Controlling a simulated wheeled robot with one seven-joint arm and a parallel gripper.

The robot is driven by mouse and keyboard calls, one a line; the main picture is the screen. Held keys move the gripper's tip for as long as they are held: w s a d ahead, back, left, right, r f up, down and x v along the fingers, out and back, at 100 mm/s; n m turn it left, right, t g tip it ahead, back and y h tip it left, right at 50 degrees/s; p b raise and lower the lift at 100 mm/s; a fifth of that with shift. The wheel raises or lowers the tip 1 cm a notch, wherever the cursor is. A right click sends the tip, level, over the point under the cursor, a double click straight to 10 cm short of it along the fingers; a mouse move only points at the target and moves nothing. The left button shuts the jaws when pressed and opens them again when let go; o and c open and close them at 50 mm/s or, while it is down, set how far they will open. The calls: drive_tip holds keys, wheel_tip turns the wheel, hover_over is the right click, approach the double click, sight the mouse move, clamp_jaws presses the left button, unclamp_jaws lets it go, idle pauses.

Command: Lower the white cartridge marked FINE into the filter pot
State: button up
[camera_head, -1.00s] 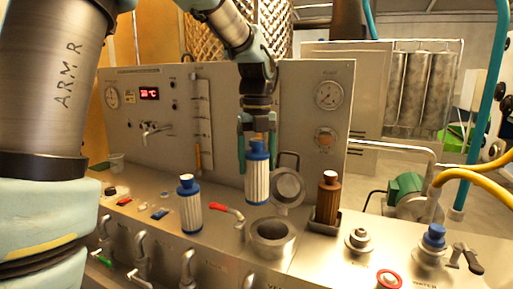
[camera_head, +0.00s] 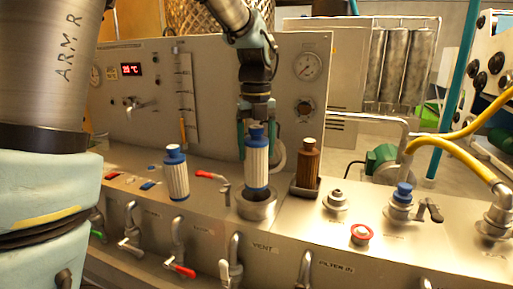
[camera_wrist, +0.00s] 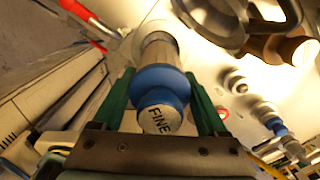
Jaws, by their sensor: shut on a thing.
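The white pleated cartridge (camera_head: 257,166) has blue end caps, and its top reads FINE in the wrist view (camera_wrist: 158,119). My gripper (camera_head: 256,140) is shut on its blue top cap, one green finger on each side. The cartridge hangs upright over the steel filter pot (camera_head: 256,207). Its lower blue end is at the pot's mouth and hides most of the opening; I cannot tell how far in it is. The pot's round lid (camera_head: 279,158) stands open behind the cartridge and is partly hidden by it.
A second white cartridge with blue caps (camera_head: 177,180) stands on the bench to the left. A red-handled valve (camera_head: 206,175) lies between it and the pot. A brown cartridge (camera_head: 308,166) stands in a dark holder right of the pot. Steel fittings (camera_head: 336,200) stand farther right.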

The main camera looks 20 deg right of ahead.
sight(256, 184)
drive_tip(key=shift+f+b, duration=4.15)
drive_tip(key=shift+f, duration=1.1)
drive_tip(key=shift+s+a+f+b, duration=0.2)
drive_tip(key=shift+f+b, duration=0.35)
drive_tip(key=shift+f, duration=0.35)
drive_tip(key=shift+s+a+f+b, duration=0.1)
drive_tip(key=shift+s+f+b, duration=0.1)
drive_tip(key=shift+f+b, duration=0.5)
drive_tip(key=shift+f, duration=0.2)
drive_tip(key=o, duration=1.5)
drive_tip(key=shift+w, duration=0.1)
drive_tip(key=shift+r, duration=0.25)
drive_tip(key=shift+t+h, duration=0.3)
drive_tip(key=r, duration=1.4)
drive_tip(key=shift+d+r, duration=0.2)
drive_tip(key=shift+d, duration=0.1)
